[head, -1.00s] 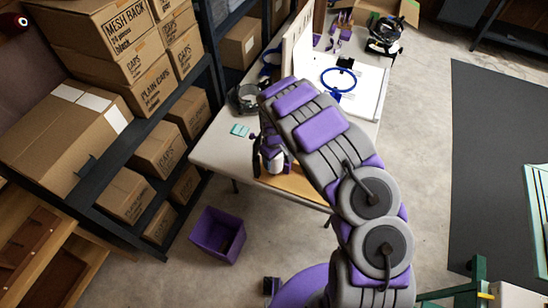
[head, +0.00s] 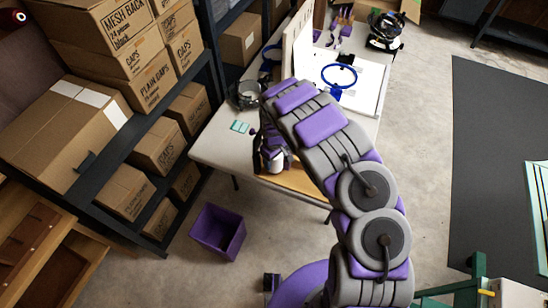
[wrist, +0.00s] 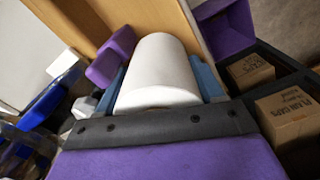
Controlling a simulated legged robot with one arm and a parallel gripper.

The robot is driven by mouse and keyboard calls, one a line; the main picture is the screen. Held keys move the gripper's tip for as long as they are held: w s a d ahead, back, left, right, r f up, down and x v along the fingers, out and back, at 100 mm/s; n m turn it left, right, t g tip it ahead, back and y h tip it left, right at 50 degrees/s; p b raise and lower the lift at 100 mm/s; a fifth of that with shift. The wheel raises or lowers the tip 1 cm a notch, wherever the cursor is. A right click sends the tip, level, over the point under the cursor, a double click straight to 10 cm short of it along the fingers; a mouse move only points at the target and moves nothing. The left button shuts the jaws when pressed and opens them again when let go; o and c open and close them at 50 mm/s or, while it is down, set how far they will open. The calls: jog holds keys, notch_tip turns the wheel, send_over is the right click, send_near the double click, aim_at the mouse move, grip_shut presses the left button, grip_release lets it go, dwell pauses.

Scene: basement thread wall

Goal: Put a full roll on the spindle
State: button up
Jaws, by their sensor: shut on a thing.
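My gripper (wrist: 158,85) is shut on a white roll (wrist: 162,62), with one blue-grey finger on each side of it. The roll is a smooth, thick white cylinder. In the head view the roll (head: 277,163) shows partly behind my arm, at the near edge of the white table (head: 215,150). A purple rounded part (wrist: 112,55) is close to the left of the roll in the wrist view; I cannot tell what it is. I cannot make out the spindle with certainty in either view.
A wooden board (wrist: 180,20) lies just beyond the roll. A purple bin (head: 218,232) stands on the floor below the table. Shelves with cardboard boxes (head: 160,140) are at the left. A blue ring (head: 339,76) is farther back on the table.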

jog(key=shift+f, duration=0.7)
jog(key=o, duration=1.4)
jog(key=shift+r, duration=0.1)
